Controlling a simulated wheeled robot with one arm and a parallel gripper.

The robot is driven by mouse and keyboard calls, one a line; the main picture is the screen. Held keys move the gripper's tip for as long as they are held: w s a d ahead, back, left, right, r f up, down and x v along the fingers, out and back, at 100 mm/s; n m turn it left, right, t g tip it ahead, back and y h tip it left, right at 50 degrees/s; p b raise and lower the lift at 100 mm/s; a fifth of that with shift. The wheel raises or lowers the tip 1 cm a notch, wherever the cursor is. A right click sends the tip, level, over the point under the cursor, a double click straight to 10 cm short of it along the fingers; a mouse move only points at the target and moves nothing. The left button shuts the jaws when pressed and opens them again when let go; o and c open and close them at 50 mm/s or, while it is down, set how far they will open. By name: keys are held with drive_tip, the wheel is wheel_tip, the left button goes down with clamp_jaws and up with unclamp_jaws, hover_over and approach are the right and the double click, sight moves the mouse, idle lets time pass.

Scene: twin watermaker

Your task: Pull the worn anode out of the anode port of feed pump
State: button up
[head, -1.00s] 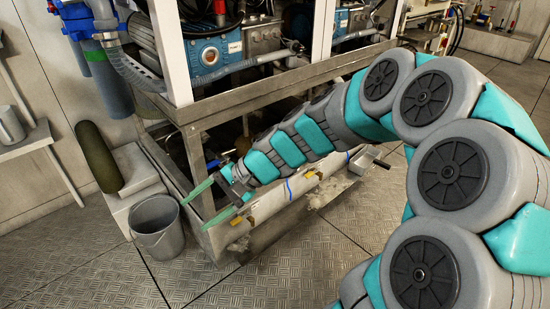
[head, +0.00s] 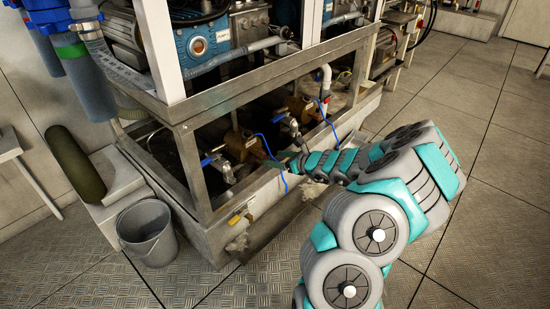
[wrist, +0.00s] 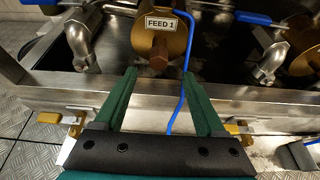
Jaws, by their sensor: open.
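The feed pump (wrist: 172,40) is a brass body labelled FEED 1, at the top middle of the wrist view; in the head view it is the left brass pump (head: 242,142) under the frame. The worn anode (wrist: 159,54) is a brown stub sticking out of the pump's front below the label. The port around it is mostly hidden by the stub. My gripper (wrist: 161,76) is open and empty, with its green fingers pointing at the pump. The anode shows between and beyond the fingertips, apart from them. In the head view my gripper (head: 287,159) is small and partly hidden.
A blue cable (wrist: 182,90) runs down close to the right finger. Blue-handled valves flank the pump at left (wrist: 80,40) and right (wrist: 268,62). The steel tray rim (wrist: 60,86) lies below the fingers. A grey bucket (head: 148,233) stands at left on the floor.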

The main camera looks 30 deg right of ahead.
sight(264, 156)
drive_tip(key=shift+x, duration=3.7)
drive_tip(key=shift+a+r, duration=0.1)
clamp_jaws()
drive_tip(key=shift+s, duration=0.15)
drive_tip(key=shift+s+d+p, duration=0.15)
drive_tip(key=shift+s+d, duration=0.2)
drive_tip(key=shift+s, duration=0.5)
drive_tip(key=shift+s+d+p, duration=0.1)
drive_tip(key=shift+s+d, duration=0.25)
drive_tip(key=shift+s, duration=0.55)
drive_tip(key=shift+s+d+p, duration=0.15)
drive_tip(key=shift+s+d, duration=0.15)
drive_tip(key=shift+s, duration=0.55)
